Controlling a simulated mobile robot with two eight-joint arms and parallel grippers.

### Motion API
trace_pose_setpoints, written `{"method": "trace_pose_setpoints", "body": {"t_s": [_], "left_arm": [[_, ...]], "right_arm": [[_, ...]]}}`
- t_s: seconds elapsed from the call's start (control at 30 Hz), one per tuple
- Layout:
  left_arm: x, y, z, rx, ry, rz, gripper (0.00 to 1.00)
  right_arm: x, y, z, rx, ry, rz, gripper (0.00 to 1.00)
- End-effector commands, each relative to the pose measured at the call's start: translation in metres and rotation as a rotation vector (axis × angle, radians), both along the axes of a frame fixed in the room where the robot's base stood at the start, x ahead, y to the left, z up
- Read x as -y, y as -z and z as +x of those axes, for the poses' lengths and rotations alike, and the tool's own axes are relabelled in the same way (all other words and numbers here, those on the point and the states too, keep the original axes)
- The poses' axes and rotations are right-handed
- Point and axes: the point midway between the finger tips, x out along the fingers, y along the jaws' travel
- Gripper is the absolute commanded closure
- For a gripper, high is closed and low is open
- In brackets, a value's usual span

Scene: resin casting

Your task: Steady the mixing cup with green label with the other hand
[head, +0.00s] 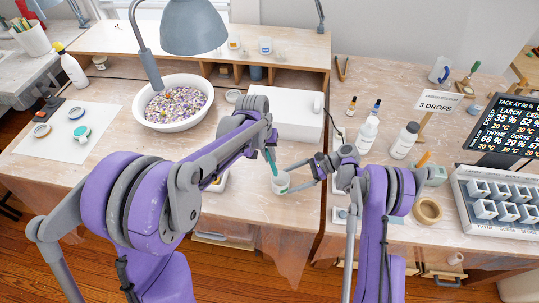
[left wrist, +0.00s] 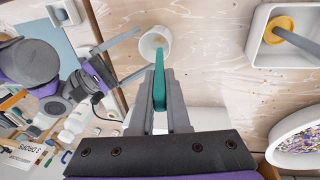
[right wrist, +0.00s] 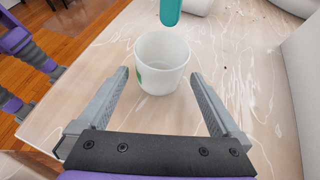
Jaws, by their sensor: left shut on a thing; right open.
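The white mixing cup (head: 281,185) with a green label stands upright near the table's front edge. It also shows in the left wrist view (left wrist: 153,44) and the right wrist view (right wrist: 163,62), with the label on its left side. My left gripper (head: 269,148) is shut on a teal stirring stick (left wrist: 159,90). The stick's tip (right wrist: 170,12) is above the cup in the right wrist view. My right gripper (right wrist: 160,76) is open, one finger to each side of the cup's near part, apparently with small gaps.
A white box (head: 290,118) stands behind the cup, and a bowl of coloured chips (head: 178,103) to the left. White bottles (head: 367,134), a tape roll (head: 428,210) and a mould tray (head: 472,190) are to the right. The table around the cup is mostly clear.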

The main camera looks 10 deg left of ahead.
Motion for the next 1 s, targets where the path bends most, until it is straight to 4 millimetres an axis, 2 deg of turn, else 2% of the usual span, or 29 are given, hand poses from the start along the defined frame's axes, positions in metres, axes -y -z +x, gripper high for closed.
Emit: {"method": "trace_pose_setpoints", "body": {"t_s": [0.1, 0.3, 0.7, 0.77, 1.0], "left_arm": [[0.0, 0.0, 0.0, 0.0, 0.0, 0.0, 1.0], [0.0, 0.0, 0.0, 0.0, 0.0, 0.0, 1.0], [0.0, 0.0, 0.0, 0.0, 0.0, 0.0, 1.0], [0.0, 0.0, 0.0, 0.0, 0.0, 0.0, 1.0], [0.0, 0.0, 0.0, 0.0, 0.0, 0.0, 1.0]], "right_arm": [[-0.014, 0.008, -0.004, 0.001, -0.002, 0.0, 0.0], [-0.029, 0.016, -0.009, 0.001, 0.0, 0.0, 0.0], [-0.034, 0.019, -0.01, 0.0, 0.001, 0.0, 0.0], [-0.034, 0.019, -0.01, 0.001, 0.0, 0.0, 0.07], [-0.033, 0.019, -0.01, 0.001, 0.0, 0.0, 0.5]]}}
